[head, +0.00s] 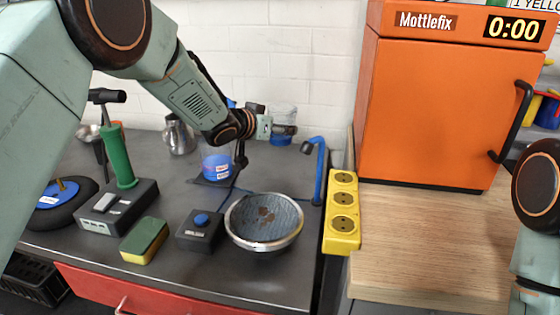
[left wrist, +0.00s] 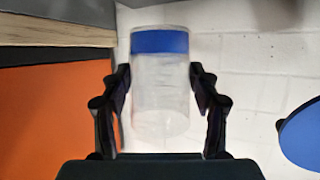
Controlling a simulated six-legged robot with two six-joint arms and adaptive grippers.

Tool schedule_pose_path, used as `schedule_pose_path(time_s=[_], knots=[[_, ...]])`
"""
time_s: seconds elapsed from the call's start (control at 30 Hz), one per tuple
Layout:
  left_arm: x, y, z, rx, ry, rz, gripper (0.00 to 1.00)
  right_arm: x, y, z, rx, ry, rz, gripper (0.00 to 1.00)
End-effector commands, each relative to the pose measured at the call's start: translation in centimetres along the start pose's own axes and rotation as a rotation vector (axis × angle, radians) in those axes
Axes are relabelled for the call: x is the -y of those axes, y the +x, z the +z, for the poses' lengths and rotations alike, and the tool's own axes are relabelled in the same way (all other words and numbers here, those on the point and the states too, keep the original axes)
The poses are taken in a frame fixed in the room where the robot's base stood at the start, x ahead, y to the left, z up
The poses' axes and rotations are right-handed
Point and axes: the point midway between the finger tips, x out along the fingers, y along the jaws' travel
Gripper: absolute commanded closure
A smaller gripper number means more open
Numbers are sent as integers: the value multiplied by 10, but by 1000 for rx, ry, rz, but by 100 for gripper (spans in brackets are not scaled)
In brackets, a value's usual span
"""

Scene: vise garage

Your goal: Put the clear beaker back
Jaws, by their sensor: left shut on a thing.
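The clear beaker (head: 284,112) has a blue band at its base and is near the back of the bench, in front of the white wall. In the left wrist view the clear beaker (left wrist: 160,95) is between the two dark fingers, its blue band at the top of that picture. My left gripper (head: 278,128) is shut on its sides; it also shows in the left wrist view (left wrist: 160,92). I cannot tell whether the beaker touches the bench. My right gripper is out of view; only part of the right arm shows at the right edge.
A labelled blue container (head: 217,168) stands on a dark stand below the left forearm. A blue post (head: 319,175) rises right of the beaker. A metal bowl (head: 264,222), button box (head: 200,230), sponge (head: 145,241) and yellow socket strip (head: 342,222) are nearer. The orange oven (head: 430,110) stands right.

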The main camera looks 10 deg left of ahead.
Motion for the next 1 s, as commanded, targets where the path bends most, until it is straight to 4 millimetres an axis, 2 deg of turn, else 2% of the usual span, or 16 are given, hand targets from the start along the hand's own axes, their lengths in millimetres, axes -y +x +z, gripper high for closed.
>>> schedule_pose_path(time_s=[0.03, 0.1, 0.27, 0.53, 0.97, 1.0], knots=[[0, 5, 11, 0, 0, 1, 79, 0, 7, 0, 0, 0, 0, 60], [0, 9, 20, 0, 0, 1, 79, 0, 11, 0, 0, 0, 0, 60], [0, 14, 30, -1, 1, 1, 79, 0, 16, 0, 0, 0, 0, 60], [0, 31, 66, -1, 0, 1, 79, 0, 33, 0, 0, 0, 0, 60], [0, 33, 70, -1, 1, 1, 79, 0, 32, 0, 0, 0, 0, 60], [0, 33, 70, 0, 1, 0, 36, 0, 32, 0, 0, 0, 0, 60]])
